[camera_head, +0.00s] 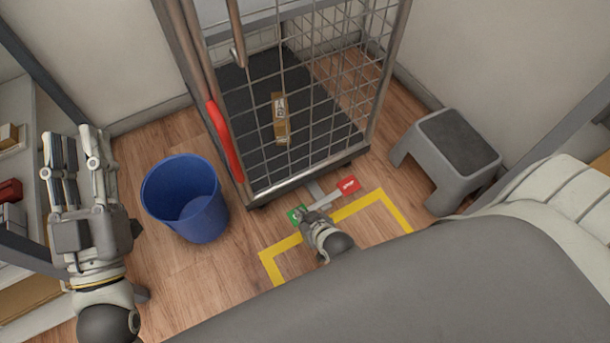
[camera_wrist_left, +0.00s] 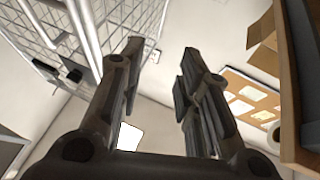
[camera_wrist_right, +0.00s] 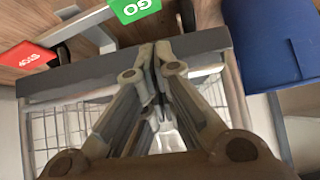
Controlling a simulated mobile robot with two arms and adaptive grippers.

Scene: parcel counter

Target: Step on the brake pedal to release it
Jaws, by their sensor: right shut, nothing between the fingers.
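The brake pedal (camera_head: 325,200) is a light grey bar at the foot of the wire cage trolley, with a green end (camera_head: 296,213) and a red end (camera_head: 349,185). In the right wrist view the green pad (camera_wrist_right: 135,8) reads GO and the red pad (camera_wrist_right: 26,58) reads STOP. My right gripper (camera_head: 308,215) is shut and empty, its tips close beside the green end. I cannot tell whether they touch it, or which end is lower. My left gripper (camera_head: 76,145) is open and empty, raised at the far left, away from the pedal.
The trolley holds a small brown parcel (camera_head: 280,118) on its dark floor (camera_head: 250,75). A blue bin (camera_head: 185,195) stands left of the pedal, a grey step stool (camera_head: 445,155) right. Yellow tape (camera_head: 395,210) marks the floor. Shelves (camera_head: 18,130) are at the left edge.

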